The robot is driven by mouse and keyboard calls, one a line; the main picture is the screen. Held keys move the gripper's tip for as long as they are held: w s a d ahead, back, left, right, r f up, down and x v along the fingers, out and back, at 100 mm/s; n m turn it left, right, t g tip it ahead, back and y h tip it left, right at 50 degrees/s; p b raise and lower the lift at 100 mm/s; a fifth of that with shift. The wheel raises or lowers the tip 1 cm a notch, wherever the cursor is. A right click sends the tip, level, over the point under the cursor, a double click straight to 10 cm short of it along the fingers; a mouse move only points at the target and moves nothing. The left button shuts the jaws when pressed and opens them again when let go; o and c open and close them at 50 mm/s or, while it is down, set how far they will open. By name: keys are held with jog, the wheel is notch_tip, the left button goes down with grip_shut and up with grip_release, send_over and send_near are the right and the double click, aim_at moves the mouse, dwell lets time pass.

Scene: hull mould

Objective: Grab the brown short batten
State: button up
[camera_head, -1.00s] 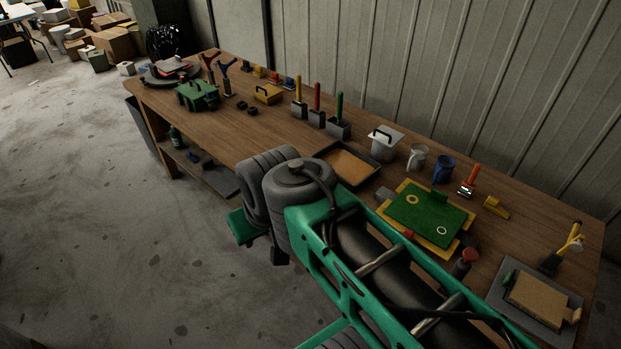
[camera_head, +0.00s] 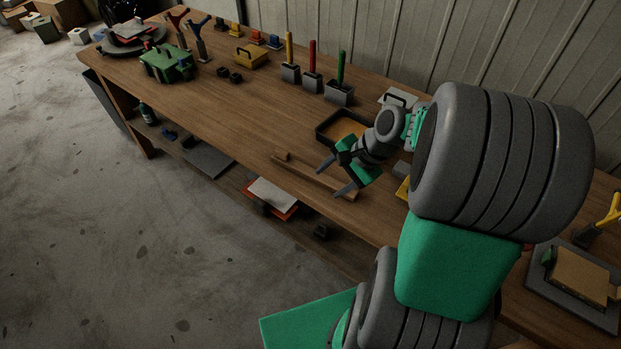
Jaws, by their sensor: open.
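A brown wooden batten (camera_head: 302,173) lies near the front edge of the workbench, with a small block at its left end. Its right part passes behind my gripper's fingers in this view. My gripper (camera_head: 330,180) is open and empty, its two dark fingers spread over the right half of the batten. I cannot tell how high the fingers are above it.
A black-rimmed tray (camera_head: 325,131) with an orange-brown floor is just behind my gripper. Upright yellow, red and green handles (camera_head: 341,68) stand in grey blocks farther back. My arm hides much of the right side.

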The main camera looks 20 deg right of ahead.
aim_at(342, 187)
jog(key=d+f+m+t+y+b, duration=0.1)
jog(key=d+f+m, duration=0.1)
jog(key=f+m, duration=0.1)
jog(key=d+f+m+t+y, duration=0.1)
jog(key=d+f+m, duration=0.1)
jog(key=f+m, duration=0.1)
jog(key=d+f+m+t+y+b, duration=0.1)
jog(key=d+f+m, duration=0.2)
jog(key=shift+w+m+b, duration=0.25)
jog(key=shift+m+b, duration=0.05)
jog(key=d+m+t, duration=0.1)
jog(key=d+f+m+t, duration=0.1)
jog(key=m, duration=0.1)
jog(key=d+m+t+b, duration=0.1)
jog(key=m, duration=0.1)
jog(key=shift+s+d+f+t+y, duration=0.15)
jog(key=shift+s+t+y, duration=0.15)
jog(key=shift+s+y, duration=0.1)
jog(key=shift+w+m, duration=0.15)
jog(key=shift+m, duration=0.35)
jog(key=p+x, duration=0.1)
jog(key=x, duration=0.6)
jog(key=shift+w, duration=0.25)
jog(key=shift+c, duration=0.4)
grip_shut()
